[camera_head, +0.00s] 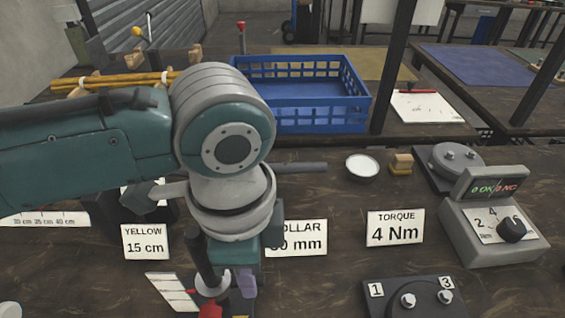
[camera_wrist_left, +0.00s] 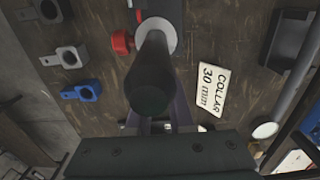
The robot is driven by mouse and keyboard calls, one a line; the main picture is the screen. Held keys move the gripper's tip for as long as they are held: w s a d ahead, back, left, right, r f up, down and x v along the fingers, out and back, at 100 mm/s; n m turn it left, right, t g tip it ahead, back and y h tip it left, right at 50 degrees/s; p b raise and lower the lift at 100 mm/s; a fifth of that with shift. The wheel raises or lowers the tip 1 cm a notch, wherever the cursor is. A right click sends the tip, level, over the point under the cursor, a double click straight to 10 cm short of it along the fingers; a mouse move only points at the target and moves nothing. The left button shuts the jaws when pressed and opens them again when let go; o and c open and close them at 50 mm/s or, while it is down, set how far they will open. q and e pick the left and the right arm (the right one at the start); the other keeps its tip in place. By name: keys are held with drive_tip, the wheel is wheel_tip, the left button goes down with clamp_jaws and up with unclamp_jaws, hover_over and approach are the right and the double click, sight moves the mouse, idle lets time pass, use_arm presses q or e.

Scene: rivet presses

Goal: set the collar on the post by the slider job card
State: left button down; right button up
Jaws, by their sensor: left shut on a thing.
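The dark upright post (camera_head: 204,256) stands below my left wrist in the head view. In the left wrist view the post (camera_wrist_left: 150,78) comes up toward the camera. A white collar (camera_head: 212,288) sits around it, with a red part (camera_head: 210,311) at its front; the collar (camera_wrist_left: 158,36) also shows in the left wrist view. My left gripper (camera_head: 246,284) points down beside the post and is shut on the collar; the post hides most of the contact. The card reading COLLAR 30 mm (camera_head: 308,244) is partly covered by my arm. My right gripper is out of view.
YELLOW 15 cm (camera_head: 146,243) and TORQUE 4 Nm (camera_head: 395,230) cards stand on the bench. A blue crate (camera_head: 318,114) is behind. A dial unit (camera_head: 490,220) stands right. A blue block (camera_wrist_left: 82,93) lies beside the post area.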

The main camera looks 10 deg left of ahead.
use_arm(q)
drive_tip(key=shift+f+b, duration=0.7)
drive_tip(key=shift+f, duration=0.85)
drive_tip(key=shift+r, duration=0.1)
drive_tip(key=c, duration=0.8)
unclamp_jaws()
wheel_tip(320, 180, up, 10)
drive_tip(key=shift+f+p, duration=0.1)
drive_tip(key=shift+p, duration=1.1)
